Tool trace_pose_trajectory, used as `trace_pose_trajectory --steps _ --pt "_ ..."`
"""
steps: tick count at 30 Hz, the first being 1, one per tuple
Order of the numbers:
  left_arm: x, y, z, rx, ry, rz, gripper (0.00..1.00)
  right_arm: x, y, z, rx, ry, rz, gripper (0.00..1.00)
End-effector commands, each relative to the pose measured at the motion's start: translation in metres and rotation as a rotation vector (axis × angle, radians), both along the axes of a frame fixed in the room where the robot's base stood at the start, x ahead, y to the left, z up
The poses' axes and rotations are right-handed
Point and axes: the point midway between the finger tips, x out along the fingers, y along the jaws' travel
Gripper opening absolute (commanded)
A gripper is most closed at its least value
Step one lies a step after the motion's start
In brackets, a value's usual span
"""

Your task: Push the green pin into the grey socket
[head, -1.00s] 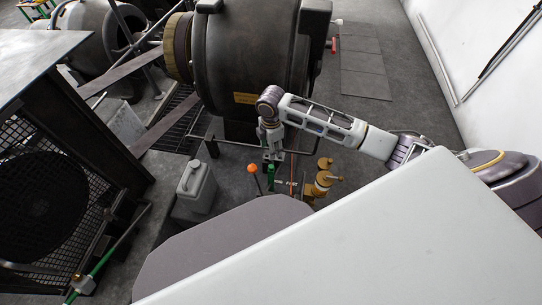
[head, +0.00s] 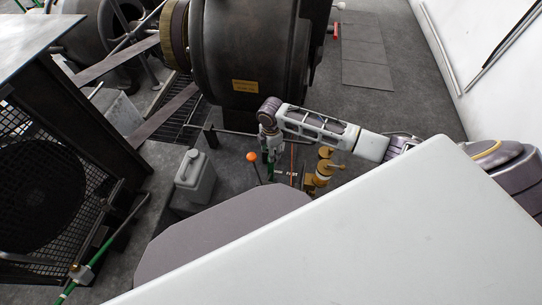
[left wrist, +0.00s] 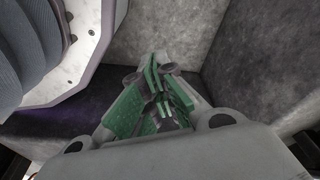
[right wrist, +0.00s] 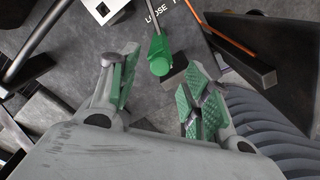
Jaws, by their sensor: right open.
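The green pin (right wrist: 159,55) shows in the right wrist view with its rounded end towards the camera, beyond and between the fingertips. My right gripper (right wrist: 152,88) is open, with nothing between its pads. In the head view it points down (head: 269,150) just above the green pin (head: 270,169). A pale grey block with a dark square hole (right wrist: 103,9) at the top of the right wrist view may be the grey socket; I cannot tell for sure. My left gripper (left wrist: 160,95) has its green pads together and holds nothing visible; it is out of the head view.
An orange-knobbed lever (head: 252,157) stands left of the right gripper, and brass fittings (head: 322,170) stand right of it. A grey jug (head: 195,176) is further left. The large dark dynamo (head: 250,60) is behind. Open floor (head: 385,100) lies at right.

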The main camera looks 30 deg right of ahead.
Motion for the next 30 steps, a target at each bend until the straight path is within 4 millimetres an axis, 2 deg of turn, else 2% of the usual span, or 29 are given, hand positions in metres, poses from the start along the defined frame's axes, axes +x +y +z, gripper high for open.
trace_pose_trajectory --steps 3,10,24,30 --pt "0.003 -0.004 0.007 -0.003 0.004 -0.001 0.0 -0.001 0.0 -0.014 0.0 0.002 0.0 0.48" --pt "0.007 -0.008 0.019 -0.008 0.01 -0.003 0.0 -0.001 0.0 -0.031 -0.001 0.001 0.0 0.48" --pt "0.008 -0.009 0.024 -0.009 0.013 -0.004 0.0 -0.001 0.0 -0.036 -0.001 0.001 0.0 0.48" --pt "0.008 -0.009 0.024 -0.009 0.013 -0.004 0.0 0.0 0.0 -0.036 -0.001 0.001 0.0 0.22"
